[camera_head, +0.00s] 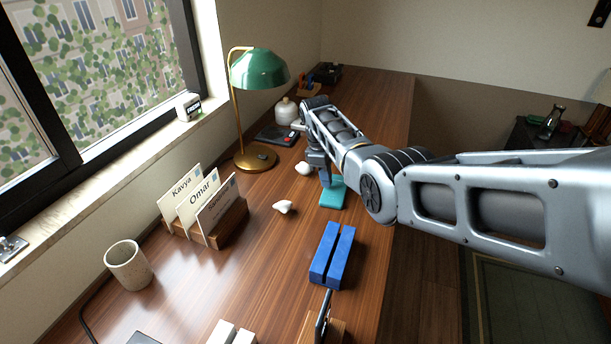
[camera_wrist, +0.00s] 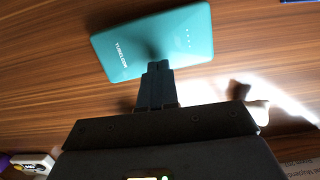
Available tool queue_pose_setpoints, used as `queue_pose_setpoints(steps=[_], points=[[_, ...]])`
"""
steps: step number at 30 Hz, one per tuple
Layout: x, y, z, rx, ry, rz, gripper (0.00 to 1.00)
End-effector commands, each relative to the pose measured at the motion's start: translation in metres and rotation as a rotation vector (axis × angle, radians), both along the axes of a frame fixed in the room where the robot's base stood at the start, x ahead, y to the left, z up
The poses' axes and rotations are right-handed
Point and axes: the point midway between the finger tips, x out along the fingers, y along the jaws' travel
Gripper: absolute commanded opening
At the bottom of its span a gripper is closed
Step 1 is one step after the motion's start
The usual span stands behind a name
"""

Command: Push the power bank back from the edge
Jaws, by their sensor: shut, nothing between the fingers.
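The power bank (camera_head: 333,193) is a flat teal slab lying on the wooden desk (camera_head: 285,251), near the desk's right edge in the head view. In the wrist view the power bank (camera_wrist: 172,40) shows its printed face with a row of small dots. My gripper (camera_head: 326,181) points down beside it, and my arm hides part of that area in the head view. In the wrist view my gripper (camera_wrist: 158,68) is shut and empty, its tips overlapping the near long side of the power bank. I cannot tell whether they touch it.
A blue slotted block (camera_head: 331,256) stands nearer on the desk. White pebble-like pieces (camera_head: 284,207) lie left of the power bank. A letter holder (camera_head: 212,228), a cup (camera_head: 129,265) and a green lamp (camera_head: 259,70) stand farther left. Bare desk lies between the holder and blue block.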

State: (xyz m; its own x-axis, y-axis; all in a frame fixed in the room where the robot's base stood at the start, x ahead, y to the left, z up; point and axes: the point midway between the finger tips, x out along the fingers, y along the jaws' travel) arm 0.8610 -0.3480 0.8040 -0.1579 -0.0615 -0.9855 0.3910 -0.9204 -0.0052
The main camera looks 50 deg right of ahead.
Motion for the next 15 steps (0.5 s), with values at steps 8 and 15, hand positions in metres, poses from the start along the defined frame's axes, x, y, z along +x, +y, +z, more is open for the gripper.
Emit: queue_pose_setpoints(steps=[8, 15], points=[[0.043, 0.016, -0.003, -0.001, -0.001, -0.001, 0.0], [0.063, 0.024, -0.002, -0.002, -0.002, -0.002, 0.0]])
